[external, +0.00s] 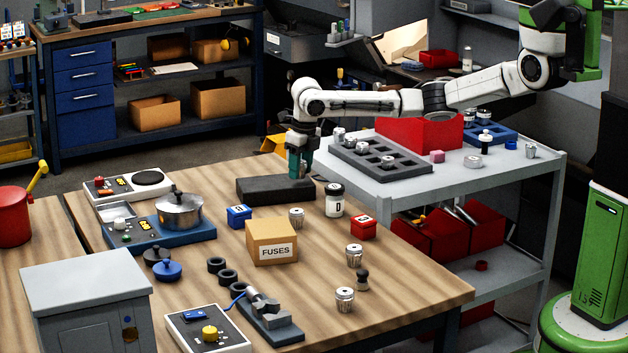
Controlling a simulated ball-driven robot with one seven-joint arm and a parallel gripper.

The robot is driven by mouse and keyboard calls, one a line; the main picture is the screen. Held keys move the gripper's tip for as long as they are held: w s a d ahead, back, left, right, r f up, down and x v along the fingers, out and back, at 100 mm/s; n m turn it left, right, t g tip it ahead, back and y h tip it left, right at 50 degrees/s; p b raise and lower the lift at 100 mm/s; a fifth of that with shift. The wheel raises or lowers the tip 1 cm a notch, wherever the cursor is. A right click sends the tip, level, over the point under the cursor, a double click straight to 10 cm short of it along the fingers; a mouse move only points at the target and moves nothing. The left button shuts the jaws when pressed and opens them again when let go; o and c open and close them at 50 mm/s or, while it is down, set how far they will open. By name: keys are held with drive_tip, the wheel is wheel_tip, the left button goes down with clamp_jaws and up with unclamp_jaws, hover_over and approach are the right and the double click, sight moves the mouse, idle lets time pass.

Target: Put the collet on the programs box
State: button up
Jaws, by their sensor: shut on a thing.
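My gripper (300,166), with teal fingers, points down at the right end of a flat black box (268,190) on the wooden table. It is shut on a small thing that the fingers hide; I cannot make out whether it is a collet. I cannot tell whether the held thing touches the black box. No label reading "programs" is legible, so I cannot tell which box is the programs box. Slotted metal pieces that look like collets stand on the table: one behind the fuses box (296,217), one at the right (354,255), one near the front (344,299).
A cardboard fuses box (270,243), a blue box (239,216), a red box (363,227) and a white jar with a black lid (334,201) stand near my gripper. A grey cart (500,173) with a dark compartment tray (400,170) adjoins the table's far right.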

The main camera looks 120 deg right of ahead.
sight(305, 163)
drive_tip(key=shift+f, duration=0.4)
drive_tip(key=shift+f, duration=0.1)
drive_tip(key=o, duration=1.1)
drive_tip(key=shift+o, duration=0.2)
drive_tip(key=r, duration=0.4)
drive_tip(key=a+r+b, duration=0.1)
drive_tip(key=r, duration=0.3)
drive_tip(key=r+b, duration=0.1)
drive_tip(key=r, duration=0.3)
drive_tip(key=shift+s+a, duration=0.15)
drive_tip(key=shift+s, duration=0.15)
